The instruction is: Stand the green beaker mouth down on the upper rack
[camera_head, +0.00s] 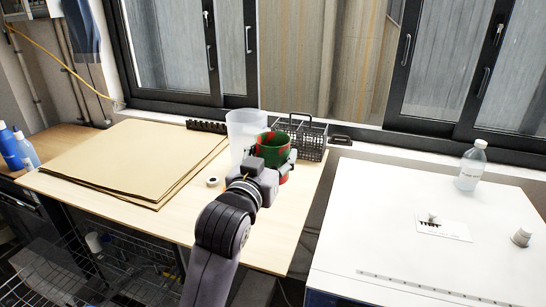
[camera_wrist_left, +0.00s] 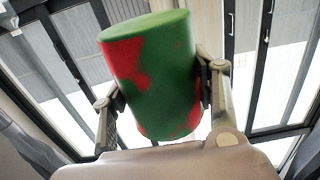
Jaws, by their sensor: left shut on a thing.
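The green beaker (camera_head: 272,146) has red patches and is held over the light wooden table. Its open mouth faces up in the head view. My left gripper (camera_head: 274,163) is shut on it from the near side. In the left wrist view the beaker (camera_wrist_left: 158,75) sits between both fingers, tilted, with a flat, closed green end towards the top of the picture. My right gripper is in neither view. I cannot make out the upper rack for certain; a wire rack (camera_head: 48,250) shows low at the left, below the table top.
A tall translucent container (camera_head: 242,132) stands just left of the beaker, and a dark wire basket (camera_head: 312,142) behind it at right. Brown boards (camera_head: 125,160) cover the table's left. A white surface (camera_head: 400,220) at right carries a clear bottle (camera_head: 471,168) and small items.

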